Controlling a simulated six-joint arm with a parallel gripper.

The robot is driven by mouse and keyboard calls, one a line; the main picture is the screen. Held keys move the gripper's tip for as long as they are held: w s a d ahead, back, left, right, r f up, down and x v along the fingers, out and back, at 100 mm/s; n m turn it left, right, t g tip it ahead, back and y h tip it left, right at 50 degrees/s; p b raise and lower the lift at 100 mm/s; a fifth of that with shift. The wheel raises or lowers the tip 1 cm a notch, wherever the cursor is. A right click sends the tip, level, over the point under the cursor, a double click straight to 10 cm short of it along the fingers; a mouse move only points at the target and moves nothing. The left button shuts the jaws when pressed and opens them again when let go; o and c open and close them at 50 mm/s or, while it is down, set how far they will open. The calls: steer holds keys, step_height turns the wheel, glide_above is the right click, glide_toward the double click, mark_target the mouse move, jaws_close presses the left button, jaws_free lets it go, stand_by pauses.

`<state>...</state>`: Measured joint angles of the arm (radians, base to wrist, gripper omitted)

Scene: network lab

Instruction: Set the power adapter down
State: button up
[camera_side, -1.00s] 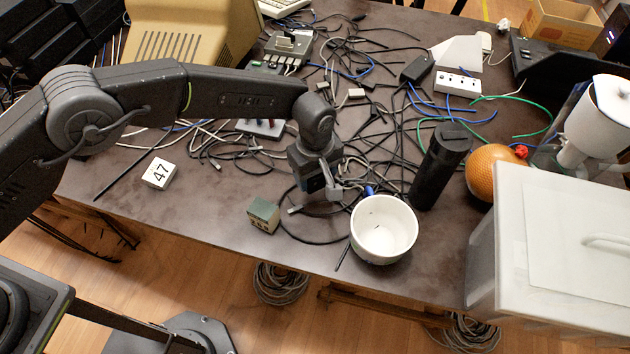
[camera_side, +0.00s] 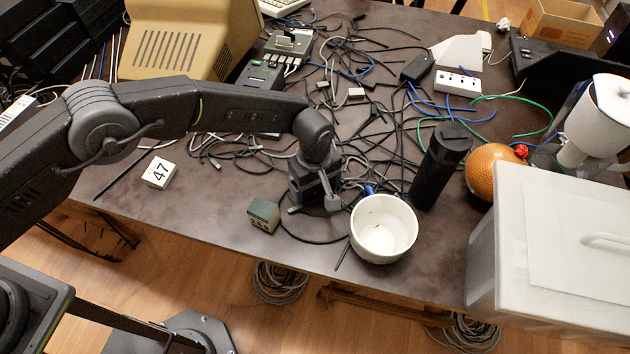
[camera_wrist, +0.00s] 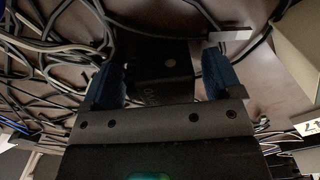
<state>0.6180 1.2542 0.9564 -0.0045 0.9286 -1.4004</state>
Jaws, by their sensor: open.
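In the side view my gripper (camera_side: 315,203) points down low over the table, left of the white pot. The adapter cannot be made out there, as the gripper hides that spot.
A white pot (camera_side: 383,230) stands close right of my gripper, and a small green-grey box (camera_side: 263,214) close left. Tangled cables (camera_side: 365,150) cover the table behind. A black cylinder (camera_side: 440,165) stands right of the pot. Bare table (camera_side: 205,215) lies to the left.

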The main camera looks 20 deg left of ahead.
step_height(320, 180, up, 12)
steer(key=shift+r, duration=0.15)
stand_by(0.5)
steer(key=s+a+r+m+t+h, duration=0.1)
steer(key=s+a+r+m, duration=0.15)
steer(key=a+r, duration=0.8)
steer(key=s+a+r+m+t, duration=0.2)
steer(key=s+a+r, duration=0.1)
steer(key=a+r, duration=0.7)
steer(key=s+a+m+t, duration=0.1)
steer(key=s+a+m, duration=0.1)
steer(key=s+a, duration=0.4)
steer(key=s+a+r+m+t+y, duration=0.1)
steer(key=s+a, duration=0.5)
steer(key=s, duration=0.7)
steer(key=shift+a+m+t, duration=0.3)
steer(key=shift+a+m, duration=0.05)
steer(key=shift+m, duration=0.4)
